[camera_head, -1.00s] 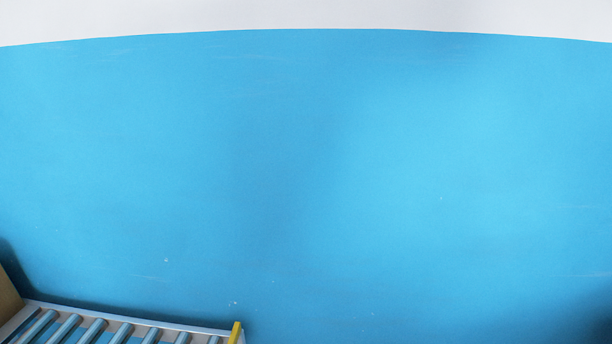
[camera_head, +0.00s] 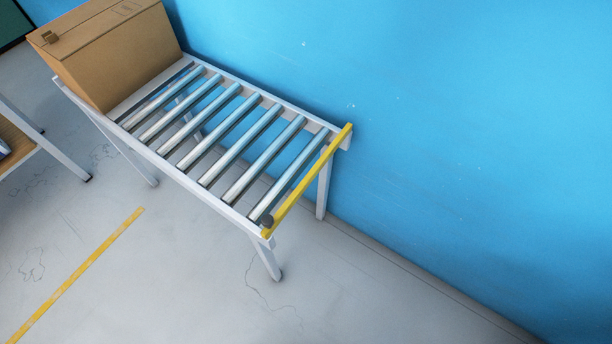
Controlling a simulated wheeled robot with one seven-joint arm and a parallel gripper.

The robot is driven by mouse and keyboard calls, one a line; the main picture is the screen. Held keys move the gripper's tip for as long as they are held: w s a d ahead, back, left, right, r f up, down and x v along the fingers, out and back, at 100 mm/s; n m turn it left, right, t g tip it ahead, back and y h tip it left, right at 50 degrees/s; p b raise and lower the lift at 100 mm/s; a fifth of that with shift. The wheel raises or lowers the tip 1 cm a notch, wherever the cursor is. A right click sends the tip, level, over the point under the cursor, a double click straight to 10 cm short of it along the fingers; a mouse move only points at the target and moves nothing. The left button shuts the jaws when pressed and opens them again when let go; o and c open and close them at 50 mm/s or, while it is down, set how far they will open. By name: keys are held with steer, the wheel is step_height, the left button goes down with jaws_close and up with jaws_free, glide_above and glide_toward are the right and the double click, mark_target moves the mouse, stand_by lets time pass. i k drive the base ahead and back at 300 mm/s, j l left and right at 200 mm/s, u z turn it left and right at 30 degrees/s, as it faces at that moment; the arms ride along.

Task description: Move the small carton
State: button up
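A brown cardboard carton (camera_head: 125,60) sits on the far left end of a roller conveyor (camera_head: 185,178) against the blue wall. Its top left part runs near the picture's upper edge. I cannot tell whether this is the small carton, as no other carton shows to compare. My gripper is not in view.
The conveyor's rollers are bare from the carton to the yellow end bar (camera_head: 306,182). The blue wall (camera_head: 450,130) runs along its far side. Part of a table (camera_head: 40,137) shows at the left edge. The grey floor is open in front, with a yellow line (camera_head: 80,272).

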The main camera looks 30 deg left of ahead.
mark_target(106, 71)
steer(key=u, duration=1.85)
steer(key=i+j, duration=0.3)
steer(key=i, duration=0.2)
steer(key=i+j+u, duration=0.1)
steer(key=i+j, duration=0.5)
steer(key=i, duration=0.35)
steer(key=i+j+u, duration=0.1)
steer(key=i+j, duration=0.2)
steer(key=i, duration=0.2)
steer(key=i+j+u, duration=0.1)
steer(key=i, duration=0.35)
steer(key=i+j, duration=0.3)
steer(key=i, duration=0.25)
